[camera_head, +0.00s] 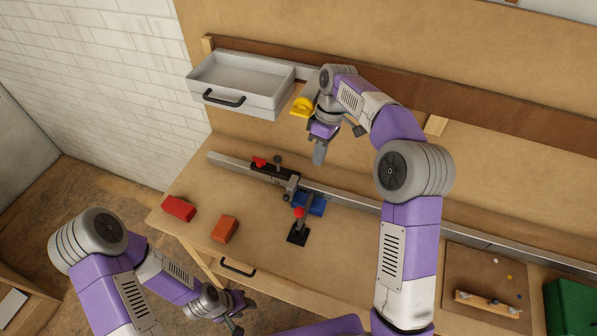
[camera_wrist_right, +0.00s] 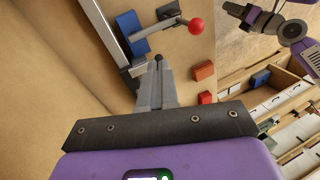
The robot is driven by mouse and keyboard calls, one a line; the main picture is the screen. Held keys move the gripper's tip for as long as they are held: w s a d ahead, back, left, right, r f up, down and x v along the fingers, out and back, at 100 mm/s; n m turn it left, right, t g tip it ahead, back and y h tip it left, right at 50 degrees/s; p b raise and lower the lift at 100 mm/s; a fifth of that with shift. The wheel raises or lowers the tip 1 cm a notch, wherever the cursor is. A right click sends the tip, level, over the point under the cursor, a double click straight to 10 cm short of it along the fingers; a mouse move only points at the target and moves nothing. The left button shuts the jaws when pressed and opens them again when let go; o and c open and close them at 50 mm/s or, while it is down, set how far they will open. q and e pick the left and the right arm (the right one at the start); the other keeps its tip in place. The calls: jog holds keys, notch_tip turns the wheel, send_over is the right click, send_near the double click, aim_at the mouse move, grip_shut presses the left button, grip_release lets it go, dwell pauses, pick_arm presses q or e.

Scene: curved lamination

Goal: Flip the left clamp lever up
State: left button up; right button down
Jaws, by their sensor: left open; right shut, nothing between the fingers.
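A clamp with a red tip (camera_head: 259,162) and a dark bar lies low along the left part of the metal rail (camera_head: 345,200). To its right, another clamp has a red ball knob (camera_head: 299,212) above a black base (camera_head: 298,236); a red ball knob on an arm also shows in the right wrist view (camera_wrist_right: 196,26). My right gripper (camera_head: 319,160) hangs above and behind the rail, shut and empty, apart from both clamps. Its closed fingers show in the right wrist view (camera_wrist_right: 157,85), overlapping a small black knob there. My left gripper (camera_head: 238,316) is open and empty, low beside the bench front.
A blue block (camera_head: 310,204) sits at the rail. A red block (camera_head: 179,208) and an orange block (camera_head: 224,229) lie on the bench front left. A grey drawer tray (camera_head: 240,82) and a yellow object (camera_head: 302,106) are at the back. A green box (camera_head: 570,306) stands far right.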

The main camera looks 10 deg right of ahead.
pick_arm(q)
jog(key=shift+s+f+b, duration=0.45)
jog(key=shift+s+b, duration=0.15)
jog(key=shift+b, duration=0.05)
pick_arm(e)
jog(key=s+a+f, duration=0.5)
jog(key=s+f, duration=0.1)
jog(key=f, duration=0.3)
jog(key=shift+f, duration=0.35)
jog(key=shift+s, duration=0.1)
pick_arm(q)
jog(key=shift+f, duration=0.1)
pick_arm(e)
jog(key=shift+a, duration=0.1)
